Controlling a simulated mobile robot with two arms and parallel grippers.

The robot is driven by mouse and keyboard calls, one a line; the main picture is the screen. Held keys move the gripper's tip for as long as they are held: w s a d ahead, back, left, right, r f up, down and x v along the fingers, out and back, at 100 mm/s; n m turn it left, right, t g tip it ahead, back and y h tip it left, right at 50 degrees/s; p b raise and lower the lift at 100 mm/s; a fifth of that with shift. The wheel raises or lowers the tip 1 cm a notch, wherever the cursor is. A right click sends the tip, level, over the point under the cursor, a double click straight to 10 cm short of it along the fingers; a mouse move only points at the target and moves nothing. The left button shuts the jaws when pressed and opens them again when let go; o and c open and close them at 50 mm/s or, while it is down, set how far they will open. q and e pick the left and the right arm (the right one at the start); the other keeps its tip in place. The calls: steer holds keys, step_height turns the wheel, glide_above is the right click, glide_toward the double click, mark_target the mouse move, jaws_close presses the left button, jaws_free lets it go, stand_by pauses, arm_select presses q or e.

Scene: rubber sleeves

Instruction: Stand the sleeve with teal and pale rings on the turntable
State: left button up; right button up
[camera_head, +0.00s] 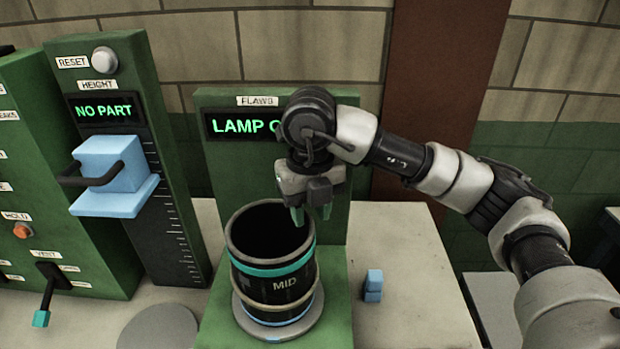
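The black sleeve (268,285), marked MID, has a teal ring near the top and a pale ring lower down. It stands upright on the round grey turntable (314,318). My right gripper (312,213) points down at the sleeve's right rim. Its teal-tipped fingers are apart, the left one showing against the sleeve's dark opening and the right one to the right of it. I see nothing held between them. The exact gap between the fingertips and the rim is hard to tell. My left gripper is out of view.
The green flaws station (330,240) stands behind, its LAMP display partly hidden by my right arm. A height gauge (108,176) reading NO PART stands left, near a round grey disc (158,328).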

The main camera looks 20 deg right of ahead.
step_height(320, 180, up, 10)
steer(key=shift+f+b, duration=0.2)
steer(key=shift+b, duration=0.15)
steer(key=shift+r, duration=0.1)
stand_by(0.3)
